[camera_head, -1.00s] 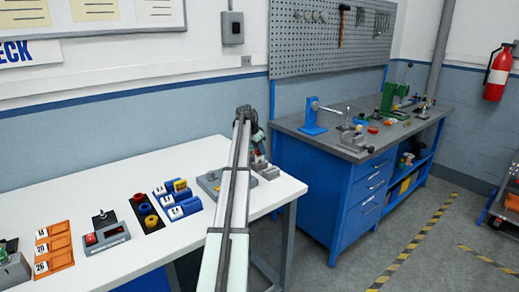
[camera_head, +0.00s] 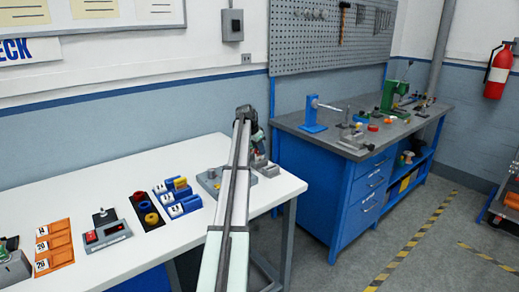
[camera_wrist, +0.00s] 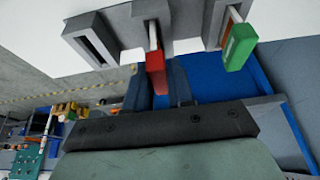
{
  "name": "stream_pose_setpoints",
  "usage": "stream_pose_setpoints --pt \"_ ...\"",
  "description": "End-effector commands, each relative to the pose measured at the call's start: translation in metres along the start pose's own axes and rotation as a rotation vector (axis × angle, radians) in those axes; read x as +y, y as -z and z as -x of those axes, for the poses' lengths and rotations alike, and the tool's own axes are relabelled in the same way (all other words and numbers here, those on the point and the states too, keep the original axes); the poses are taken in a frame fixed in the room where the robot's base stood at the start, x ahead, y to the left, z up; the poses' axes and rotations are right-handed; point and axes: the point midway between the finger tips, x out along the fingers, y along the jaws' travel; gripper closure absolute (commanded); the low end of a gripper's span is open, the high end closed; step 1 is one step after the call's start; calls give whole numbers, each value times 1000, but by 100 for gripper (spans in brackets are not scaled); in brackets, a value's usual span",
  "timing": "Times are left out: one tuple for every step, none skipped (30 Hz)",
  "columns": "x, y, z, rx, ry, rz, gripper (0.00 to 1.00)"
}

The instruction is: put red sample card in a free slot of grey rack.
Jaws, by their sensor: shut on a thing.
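The red sample card (camera_wrist: 155,72) is between the two dark fingers of my gripper (camera_wrist: 158,80) in the wrist view. My gripper is shut on it. The card's pale stem points up the picture to the middle part of the grey rack (camera_wrist: 122,24). I cannot tell whether its tip is inside the middle slot or just in front of it. The rack's left slot (camera_wrist: 96,42) is dark and empty. A green card (camera_wrist: 239,46) stands in the right slot. In the head view, my arm hides the gripper and the red card.
The white table (camera_head: 110,180) holds an orange tray (camera_head: 57,247), a grey box with a red button (camera_head: 106,231) and blue holders (camera_head: 180,200), all left of my arm. A blue workbench (camera_head: 330,190) stands to the right, across a gap.

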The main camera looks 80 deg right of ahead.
Motion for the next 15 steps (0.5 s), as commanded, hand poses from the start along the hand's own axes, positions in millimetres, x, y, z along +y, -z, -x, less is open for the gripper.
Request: stream_pose_setpoints --pt "0 0 -1 0 0 0 100" --pt "0 -1 -2 0 0 0 100" --pt "0 -1 -2 0 0 0 100" --pt "0 -1 -3 0 0 0 100" --pt "0 -1 -3 0 0 0 100" --pt "0 -2 -4 0 0 0 100" --pt "0 -2 -5 0 0 0 100" --pt "0 -2 -5 0 0 0 100" --pt "0 -2 -6 0 0 0 100" --pt "0 -3 -7 0 0 0 100" --pt "0 -3 -7 0 0 0 100" --pt "0 -3 -8 0 0 0 100" --pt "0 -3 -8 0 0 0 100" --pt "0 -3 -8 0 0 0 100" --pt "0 -4 -8 0 0 0 100"
